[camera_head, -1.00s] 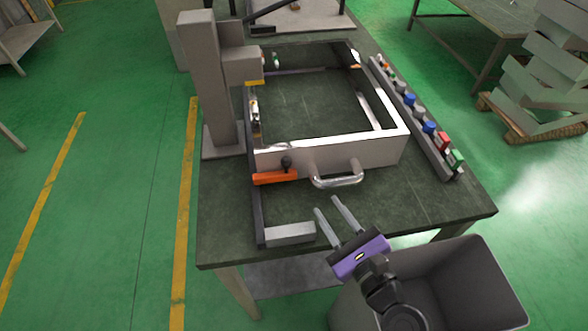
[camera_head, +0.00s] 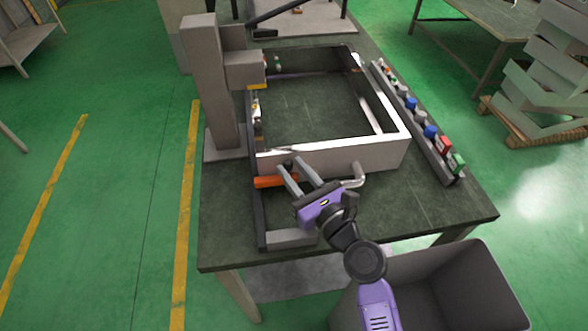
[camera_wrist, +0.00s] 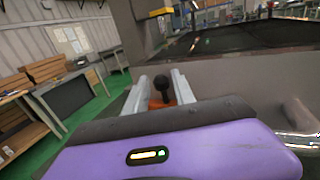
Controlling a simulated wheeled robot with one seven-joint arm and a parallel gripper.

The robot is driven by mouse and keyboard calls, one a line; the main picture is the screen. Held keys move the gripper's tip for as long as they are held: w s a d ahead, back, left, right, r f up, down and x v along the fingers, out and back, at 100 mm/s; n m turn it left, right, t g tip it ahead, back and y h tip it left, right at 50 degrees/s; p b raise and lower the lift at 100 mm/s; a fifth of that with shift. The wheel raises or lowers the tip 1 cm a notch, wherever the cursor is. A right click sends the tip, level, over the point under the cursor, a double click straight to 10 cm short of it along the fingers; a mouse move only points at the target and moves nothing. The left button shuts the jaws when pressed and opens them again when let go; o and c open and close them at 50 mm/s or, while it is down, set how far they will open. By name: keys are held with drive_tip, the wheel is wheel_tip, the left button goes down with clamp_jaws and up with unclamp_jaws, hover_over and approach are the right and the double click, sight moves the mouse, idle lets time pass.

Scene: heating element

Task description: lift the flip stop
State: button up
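The flip stop is an orange bar (camera_head: 268,182) with a black knob, at the front left corner of the metal frame (camera_head: 360,157). In the wrist view the black ball knob (camera_wrist: 161,83) stands on the orange part (camera_wrist: 158,103), framed between my two fingers. My gripper (camera_head: 290,164) is open, with its fingers reaching toward the knob. A gap shows on each side of the knob, so I see no contact. In the head view the fingers partly hide the knob and the right end of the orange bar.
A curved metal handle (camera_head: 354,181) on the frame's front is just right of my gripper. A grey block (camera_head: 290,238) lies in front on the table (camera_head: 222,240). A tall grey column (camera_head: 228,130) stands left. A button strip (camera_head: 420,125) runs along the right.

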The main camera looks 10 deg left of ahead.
clamp_jaws()
idle(1.4)
